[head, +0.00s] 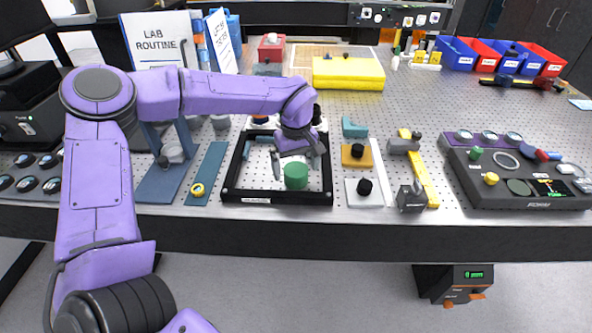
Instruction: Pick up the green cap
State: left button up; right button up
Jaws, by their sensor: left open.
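The green cap (296,176) is a short green cylinder inside a black square frame (276,198) near the table's front edge. My left gripper (297,160) comes in from the left on a purple arm. It is open, with its fingers just above and behind the cap in the picture. I cannot tell whether a finger touches the cap. My right gripper is not in view.
To the right of the frame stand small plates with black knobs (365,186), a yellow bar (424,180) and a dark control box (515,180). A yellow block (348,73) lies behind. Blue and red bins (500,55) stand back right.

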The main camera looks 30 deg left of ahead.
pick_arm(q)
jog(key=shift+w+f, duration=0.2)
jog(key=shift+f, duration=0.45)
jog(key=shift+w+f, duration=0.2)
jog(key=shift+f, duration=0.4)
jog(key=shift+s+r, duration=0.15)
jog(key=shift+s, duration=0.2)
jog(key=c, duration=0.3)
jog(key=shift+w, duration=0.1)
jog(key=c, duration=0.8)
